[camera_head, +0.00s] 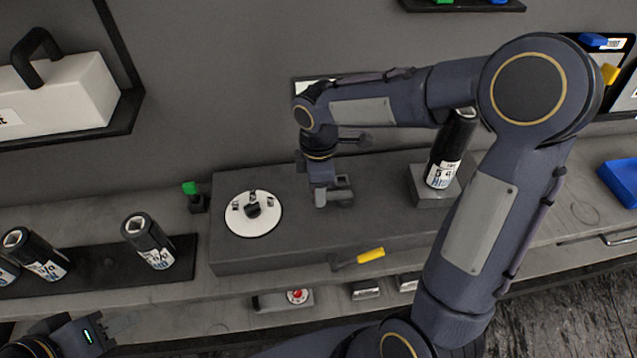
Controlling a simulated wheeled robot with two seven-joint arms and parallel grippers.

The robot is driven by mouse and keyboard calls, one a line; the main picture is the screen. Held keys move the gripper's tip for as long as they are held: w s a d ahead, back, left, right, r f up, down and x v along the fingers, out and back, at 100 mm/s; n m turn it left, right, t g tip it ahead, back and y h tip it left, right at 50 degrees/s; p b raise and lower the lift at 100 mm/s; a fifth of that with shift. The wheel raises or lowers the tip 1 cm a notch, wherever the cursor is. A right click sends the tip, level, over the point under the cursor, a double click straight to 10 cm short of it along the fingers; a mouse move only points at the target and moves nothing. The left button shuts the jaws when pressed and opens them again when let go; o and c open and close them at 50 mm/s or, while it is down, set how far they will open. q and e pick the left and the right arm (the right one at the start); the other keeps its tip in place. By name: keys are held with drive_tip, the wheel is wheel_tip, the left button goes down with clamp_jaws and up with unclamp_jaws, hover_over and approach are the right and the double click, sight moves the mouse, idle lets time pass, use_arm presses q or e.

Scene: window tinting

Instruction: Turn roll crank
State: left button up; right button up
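The crank is a yellow handle (371,255) on a dark arm at the front of the long dark grey box (290,262). My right gripper (342,190) is over the top of this box, behind and above the yellow handle and apart from it. Its two fingers look spread, with nothing seen between them. My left gripper (120,326) is low at the left, in front of the bench and far from the handle. Its fingers point right; their gap is not clear. No roll of film is clearly visible.
A white round disc (262,219) lies on the box, and a black bottle (447,155) stands in a grey block at its right. Several black bottles (148,240) stand on a dark tray at the left. A blue box (622,180) is at the far right.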

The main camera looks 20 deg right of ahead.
wheel_tip(320, 180, up, 8)
drive_tip(key=shift+f, duration=0.15)
idle(0.5)
drive_tip(key=shift+d, duration=0.1)
idle(0.8)
